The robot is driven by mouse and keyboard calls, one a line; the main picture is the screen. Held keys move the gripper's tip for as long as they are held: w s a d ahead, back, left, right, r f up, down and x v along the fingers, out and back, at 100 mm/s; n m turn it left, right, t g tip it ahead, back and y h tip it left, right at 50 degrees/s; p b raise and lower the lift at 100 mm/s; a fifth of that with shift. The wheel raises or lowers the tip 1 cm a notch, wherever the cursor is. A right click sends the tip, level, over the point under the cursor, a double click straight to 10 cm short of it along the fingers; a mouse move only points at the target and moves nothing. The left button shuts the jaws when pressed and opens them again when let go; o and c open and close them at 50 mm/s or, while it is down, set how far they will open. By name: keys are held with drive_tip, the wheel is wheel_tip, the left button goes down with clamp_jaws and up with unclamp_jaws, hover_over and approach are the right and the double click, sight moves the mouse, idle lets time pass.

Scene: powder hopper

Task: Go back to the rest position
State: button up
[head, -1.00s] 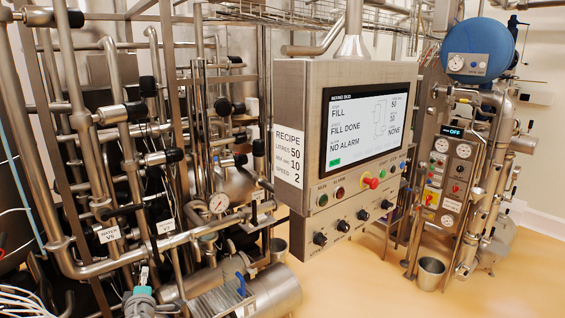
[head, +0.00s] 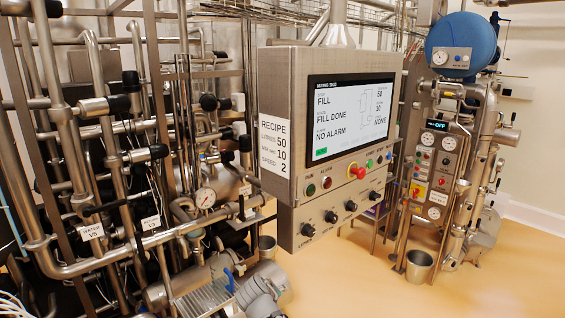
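My gripper does not show in the head view. A grey rounded part low in the picture, left of centre, looks like a piece of my arm, but I cannot be sure. The control panel (head: 300,150) hangs at the middle. Its screen (head: 350,115) reads FILL, FILL DONE and NO ALARM. Nothing touches its red mushroom button (head: 357,172), coloured buttons or the row of black knobs (head: 331,217) below. A RECIPE card (head: 274,146) on its left side reads litres 50, 10 and speed 2.
Dense steel pipework with a round gauge (head: 205,198) fills the left side. A blue tank (head: 463,45) and a smaller panel with an OFF display (head: 436,126) stand at the right. A metal bucket (head: 419,266) is on the floor. The yellow floor (head: 480,290) at the lower right is clear.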

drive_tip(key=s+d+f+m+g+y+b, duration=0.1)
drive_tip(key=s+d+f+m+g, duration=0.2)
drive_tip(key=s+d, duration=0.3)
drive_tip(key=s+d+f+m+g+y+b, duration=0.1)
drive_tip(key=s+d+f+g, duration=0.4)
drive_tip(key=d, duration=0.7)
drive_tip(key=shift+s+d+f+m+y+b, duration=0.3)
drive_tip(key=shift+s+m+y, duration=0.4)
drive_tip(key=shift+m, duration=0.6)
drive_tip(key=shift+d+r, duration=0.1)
